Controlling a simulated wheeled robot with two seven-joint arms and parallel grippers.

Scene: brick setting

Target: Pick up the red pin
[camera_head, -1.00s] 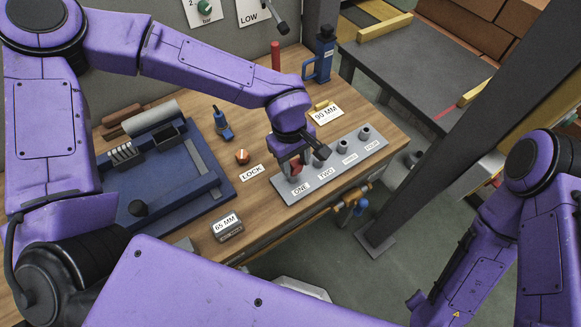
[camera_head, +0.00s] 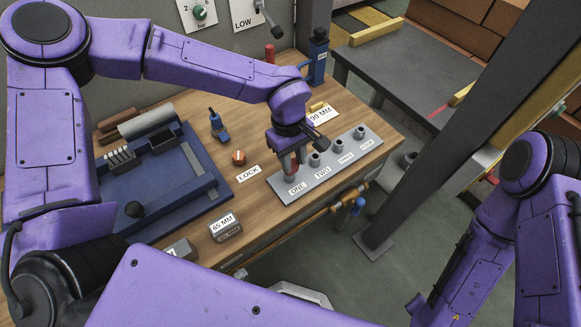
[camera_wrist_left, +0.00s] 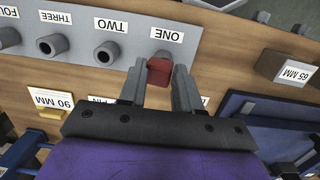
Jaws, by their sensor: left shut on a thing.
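The red pin (camera_wrist_left: 159,72) shows as a small red block between the fingertips of my left gripper (camera_wrist_left: 159,70) in the left wrist view. The gripper is shut on it, over the end of the grey plate (camera_head: 318,177) labelled ONE. In the head view the left gripper (camera_head: 290,163) points down there, and only a little red shows beside its fingers. I cannot tell whether the pin's lower end is inside a socket. Grey sockets labelled TWO (camera_head: 315,160), THREE and FOUR look empty. My right arm is at the right edge; its gripper is out of view.
A blue fixture (camera_head: 190,190) fills the bench's left side. A red cylinder (camera_head: 270,54) stands behind. A dark post crosses right.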

